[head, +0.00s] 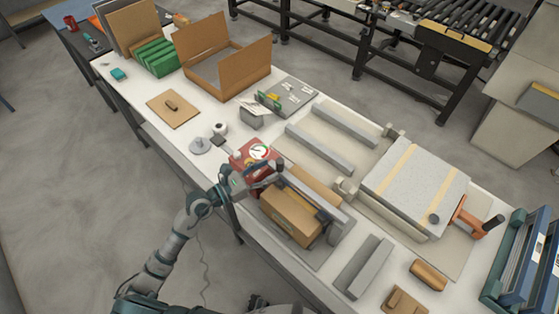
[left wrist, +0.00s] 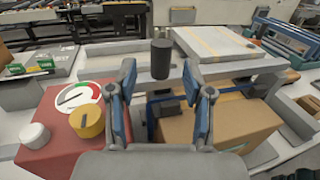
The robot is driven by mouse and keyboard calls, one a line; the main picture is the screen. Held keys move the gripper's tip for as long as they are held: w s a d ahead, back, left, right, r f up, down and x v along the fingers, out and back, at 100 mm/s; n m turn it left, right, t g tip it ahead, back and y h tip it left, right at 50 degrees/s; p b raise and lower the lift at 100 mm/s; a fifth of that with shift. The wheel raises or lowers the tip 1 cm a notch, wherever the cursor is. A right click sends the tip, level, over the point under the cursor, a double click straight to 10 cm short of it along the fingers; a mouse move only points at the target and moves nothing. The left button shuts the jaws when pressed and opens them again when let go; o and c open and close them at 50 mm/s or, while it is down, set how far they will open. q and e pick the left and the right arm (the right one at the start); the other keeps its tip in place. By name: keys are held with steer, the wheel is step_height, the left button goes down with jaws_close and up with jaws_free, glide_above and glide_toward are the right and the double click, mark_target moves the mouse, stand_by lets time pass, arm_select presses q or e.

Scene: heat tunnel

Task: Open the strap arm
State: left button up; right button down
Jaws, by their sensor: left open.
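The strap arm is a grey bar (head: 316,203) lying across the top of a cardboard box (head: 290,220), with a black cylindrical handle (left wrist: 161,60) upright near its left end. My left gripper (head: 272,177) is at the handle end of the bar, beside the red box. In the left wrist view its two fingers (left wrist: 160,78) are spread wide and empty. The handle shows between and beyond the fingertips, with no contact visible. The cardboard box (left wrist: 225,128) is below right of the fingers, with a blue strap across it. My right gripper is not in view.
A red box with a dial (head: 257,151) and yellow knob (left wrist: 87,121) stands close left of my gripper. A grey-topped hood (head: 415,180) stands right. An open cardboard box (head: 225,60) and green blocks (head: 155,58) are farther back. The bench is crowded around the gripper.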

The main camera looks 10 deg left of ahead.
mark_target(280, 164)
arm_select(q)
steer(key=x, duration=0.5)
steer(key=shift+w+d+p, duration=0.1)
steer(key=shift+p, duration=0.2)
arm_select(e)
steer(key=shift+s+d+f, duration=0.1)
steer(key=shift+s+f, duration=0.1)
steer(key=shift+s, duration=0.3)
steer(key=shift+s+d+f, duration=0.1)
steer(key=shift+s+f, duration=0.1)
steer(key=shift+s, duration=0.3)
arm_select(q)
jaws_close()
